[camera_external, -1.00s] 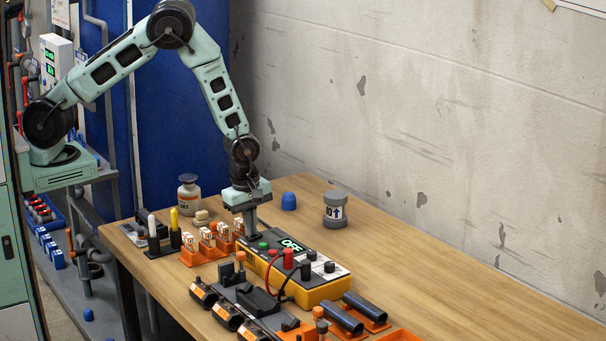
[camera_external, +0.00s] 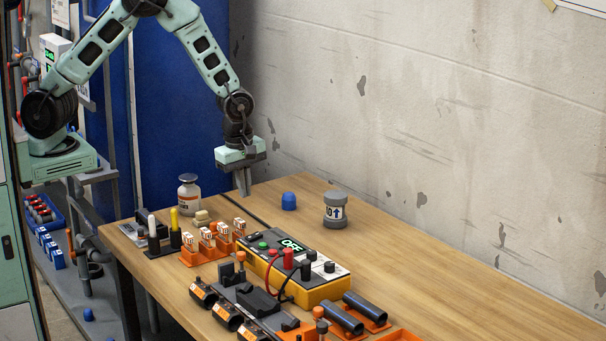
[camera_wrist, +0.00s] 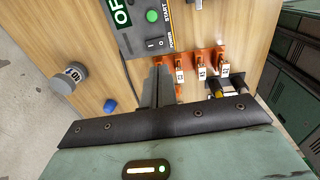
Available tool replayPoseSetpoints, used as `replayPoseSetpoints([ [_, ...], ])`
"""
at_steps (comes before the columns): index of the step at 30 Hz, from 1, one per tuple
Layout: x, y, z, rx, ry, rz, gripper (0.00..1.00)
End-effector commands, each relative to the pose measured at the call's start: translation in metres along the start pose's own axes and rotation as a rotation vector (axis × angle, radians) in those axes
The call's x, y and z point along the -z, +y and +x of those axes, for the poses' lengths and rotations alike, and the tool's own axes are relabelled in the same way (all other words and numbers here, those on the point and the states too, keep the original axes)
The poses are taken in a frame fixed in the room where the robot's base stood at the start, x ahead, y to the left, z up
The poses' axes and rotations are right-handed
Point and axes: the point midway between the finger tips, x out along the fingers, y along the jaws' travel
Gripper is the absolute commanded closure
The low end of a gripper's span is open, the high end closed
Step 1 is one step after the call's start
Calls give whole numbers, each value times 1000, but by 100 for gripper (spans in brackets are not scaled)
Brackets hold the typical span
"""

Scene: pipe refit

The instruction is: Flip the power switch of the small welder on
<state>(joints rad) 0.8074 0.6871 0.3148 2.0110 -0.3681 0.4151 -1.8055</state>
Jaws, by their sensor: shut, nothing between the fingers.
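The small welder (camera_external: 312,285) is a yellow box with a grey top on the wooden table. Its display (camera_external: 291,244) reads OFF in green. In the wrist view the power switch (camera_wrist: 156,43) is a black rocker marked I and O beside the label POWER, near the green START button (camera_wrist: 152,16). My gripper (camera_external: 243,192) is shut and empty, raised above the table behind the welder's switch end and apart from it. In the wrist view my fingers (camera_wrist: 159,75) point toward the switch end of the welder.
An orange rack (camera_external: 195,257) with several white-labelled parts stands left of the welder. A grey labelled jar (camera_external: 335,211) and a blue cap (camera_external: 289,201) stand behind it. Black pipe pieces (camera_external: 339,319) and a clamp fixture (camera_external: 262,302) lie in front. The table's right side is clear.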

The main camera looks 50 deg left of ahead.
Motion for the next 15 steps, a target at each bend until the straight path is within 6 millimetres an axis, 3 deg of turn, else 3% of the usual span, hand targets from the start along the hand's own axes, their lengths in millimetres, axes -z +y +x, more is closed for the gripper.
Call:
replayPoseSetpoints([
  [6, 0, -2, -27, 0, -1, 1, 100],
  [15, 0, -2, -33, 1, 1, -1, 100],
])
